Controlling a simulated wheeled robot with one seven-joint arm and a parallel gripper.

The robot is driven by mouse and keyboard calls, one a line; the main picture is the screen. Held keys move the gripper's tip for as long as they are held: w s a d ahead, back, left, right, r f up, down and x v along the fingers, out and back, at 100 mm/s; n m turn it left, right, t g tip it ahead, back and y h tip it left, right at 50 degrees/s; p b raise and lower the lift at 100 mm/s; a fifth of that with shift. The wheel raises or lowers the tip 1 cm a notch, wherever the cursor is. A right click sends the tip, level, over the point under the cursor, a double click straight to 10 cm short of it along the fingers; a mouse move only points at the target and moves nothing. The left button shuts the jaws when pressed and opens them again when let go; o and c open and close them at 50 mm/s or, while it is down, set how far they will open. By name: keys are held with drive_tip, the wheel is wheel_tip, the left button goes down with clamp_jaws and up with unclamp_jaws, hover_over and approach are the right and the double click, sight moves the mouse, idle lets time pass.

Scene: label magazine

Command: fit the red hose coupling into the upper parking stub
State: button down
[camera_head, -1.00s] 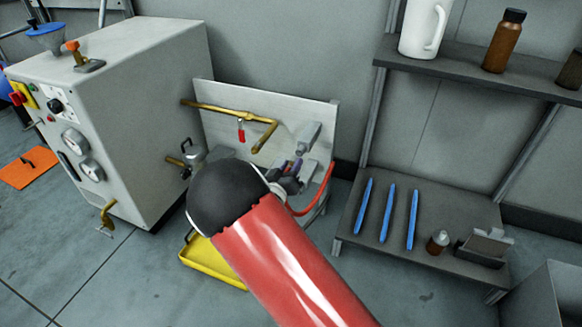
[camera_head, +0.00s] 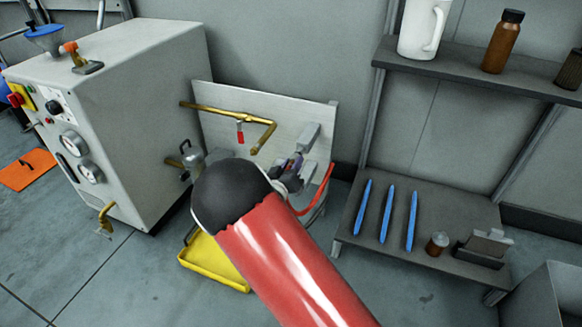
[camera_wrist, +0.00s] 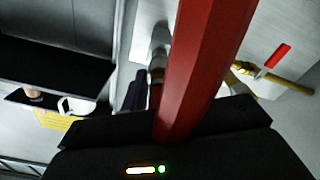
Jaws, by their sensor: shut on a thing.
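My gripper (camera_head: 288,180) is at the pale panel (camera_head: 222,118), partly hidden behind my own arm in the head view. In the wrist view it is shut on the red hose coupling (camera_wrist: 200,65), a long red faceted body that crosses the picture from the jaws upward. In the head view a thin red hose (camera_head: 322,190) curves down beside the gripper. A grey block-like stub (camera_head: 307,136) sticks out of the panel just above the gripper, and seems to show behind the coupling in the wrist view (camera_wrist: 158,42). I cannot tell whether coupling and stub touch.
A brass pipe (camera_head: 222,112) with a red-handled valve (camera_head: 240,130) runs along the panel to the left. A grey machine cabinet (camera_head: 125,120) stands further left, a yellow tray (camera_head: 212,262) lies below. A shelf (camera_head: 365,235) with blue sticks (camera_head: 387,212) is at the right.

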drive_tip(key=shift+w+d, duration=0.2)
drive_tip(key=shift+w, duration=0.3)
drive_tip(key=c, duration=1)
unclamp_jaws()
drive_tip(key=v, duration=0.8)
